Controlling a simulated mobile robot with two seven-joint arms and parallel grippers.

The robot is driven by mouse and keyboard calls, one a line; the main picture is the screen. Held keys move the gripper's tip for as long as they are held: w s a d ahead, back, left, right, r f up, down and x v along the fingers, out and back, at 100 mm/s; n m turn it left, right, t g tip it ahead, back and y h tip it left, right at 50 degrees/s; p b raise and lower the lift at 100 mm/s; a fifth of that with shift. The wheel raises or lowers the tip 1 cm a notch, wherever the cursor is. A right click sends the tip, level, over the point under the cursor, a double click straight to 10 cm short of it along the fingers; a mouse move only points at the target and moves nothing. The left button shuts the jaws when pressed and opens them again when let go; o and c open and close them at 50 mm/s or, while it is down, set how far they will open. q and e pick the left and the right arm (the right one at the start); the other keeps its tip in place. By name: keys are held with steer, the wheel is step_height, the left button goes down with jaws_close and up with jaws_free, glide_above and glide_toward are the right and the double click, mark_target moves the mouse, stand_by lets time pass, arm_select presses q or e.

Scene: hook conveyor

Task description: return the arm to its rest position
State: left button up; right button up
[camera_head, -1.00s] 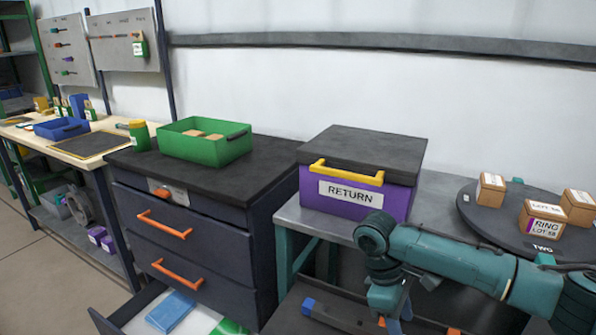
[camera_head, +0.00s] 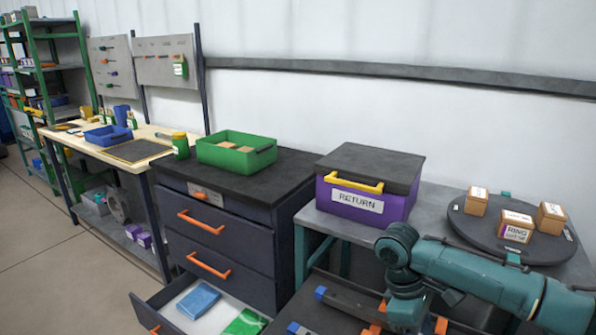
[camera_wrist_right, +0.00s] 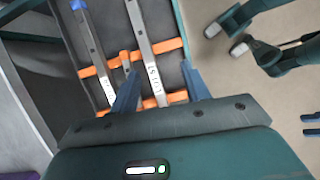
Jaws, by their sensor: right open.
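My right arm (camera_head: 470,270) comes in from the right in the head view and bends down in front of the grey table. In the right wrist view my right gripper (camera_wrist_right: 160,85) is open, its two blue fingers apart with nothing held between them. It points down over a rack with metal bars (camera_wrist_right: 150,50) and orange brackets (camera_wrist_right: 95,70). I cannot tell how far the fingertips are above the rack. My left gripper is in neither view.
A purple RETURN box (camera_head: 355,205) with a dark lid stands on the grey table. A dark turntable (camera_head: 480,235) bears small cartons. A dark cabinet (camera_head: 215,230) has its bottom drawer (camera_head: 175,320) open. A green bin (camera_head: 235,160) stands on top. Floor shows at left.

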steer(key=s+a+f+m+t+y+p, duration=0.1)
steer(key=s+a+f+t+y, duration=0.2)
steer(key=a, duration=0.4)
steer(key=s+a+f+m+t+y, duration=0.1)
steer(key=s+a+f+y, duration=0.1)
steer(key=a+f+y, duration=0.3)
steer(key=s+a+f+t+y+p, duration=0.1)
steer(key=s+a+f+t+y, duration=0.15)
steer(key=a+f, duration=0.4)
steer(key=s+d+r+m+t+h+p, duration=0.1)
steer(key=s+d+m+t, duration=0.4)
steer(key=d, duration=0.5)
steer(key=s+r+t+h, duration=0.1)
steer(key=s+t+h, duration=0.1)
steer(key=s, duration=0.1)
steer(key=shift+d+r+m, duration=0.3)
steer(key=shift+r+m, duration=0.1)
steer(key=shift+s, duration=0.1)
steer(key=shift+c, duration=0.4)
